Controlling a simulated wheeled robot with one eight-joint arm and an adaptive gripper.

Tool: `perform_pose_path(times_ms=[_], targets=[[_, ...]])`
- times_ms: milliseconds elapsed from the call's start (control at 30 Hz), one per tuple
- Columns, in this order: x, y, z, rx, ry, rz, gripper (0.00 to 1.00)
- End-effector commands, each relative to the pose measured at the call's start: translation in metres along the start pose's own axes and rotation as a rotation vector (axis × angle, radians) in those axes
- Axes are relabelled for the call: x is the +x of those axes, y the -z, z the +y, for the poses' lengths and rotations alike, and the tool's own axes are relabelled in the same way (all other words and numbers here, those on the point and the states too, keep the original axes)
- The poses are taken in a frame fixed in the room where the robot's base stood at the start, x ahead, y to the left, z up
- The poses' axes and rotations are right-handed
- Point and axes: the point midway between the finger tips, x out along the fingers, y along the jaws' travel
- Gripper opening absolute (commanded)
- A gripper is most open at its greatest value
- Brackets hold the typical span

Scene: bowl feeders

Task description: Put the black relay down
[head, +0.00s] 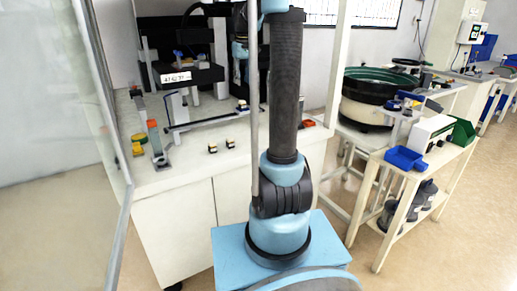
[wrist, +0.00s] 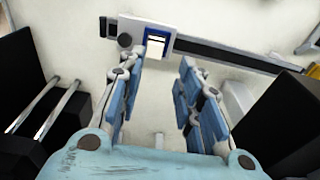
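In the wrist view my gripper (wrist: 161,62) is open, its two blue-padded fingers well apart, with only the pale table surface between them. Just beyond the fingertips, a small white and dark block (wrist: 156,43) sits in a blue holder (wrist: 144,32) on a dark rail. I cannot tell if this block is the black relay. In the head view two small dark blocks with pale tops stand on the white table, one at left (head: 213,148) and one at right (head: 230,143); either may be a relay. My arm hides the gripper in the head view.
A dark rail (head: 205,121) and a black machine (head: 190,75) stand on the white table (head: 190,170). An orange-topped post (head: 153,130) is at left. A glass panel (head: 50,90) borders the left side. A bowl feeder (head: 375,95) and blue bin (head: 405,158) are at right.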

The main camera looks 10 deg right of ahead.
Motion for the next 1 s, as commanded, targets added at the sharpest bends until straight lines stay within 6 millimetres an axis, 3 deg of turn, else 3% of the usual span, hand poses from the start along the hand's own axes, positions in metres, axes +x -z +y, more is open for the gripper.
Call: perform_pose_path(times_ms=[233,467,767,1000], targets=[[-0.001,-0.079,-0.027,0.048,-0.01,0.014,0.33],[0.012,-0.155,-0.051,0.095,-0.019,0.027,0.33],[0.048,-0.25,-0.08,0.157,-0.03,0.047,0.33],[0.091,-0.322,-0.101,0.205,-0.038,0.062,0.33]])
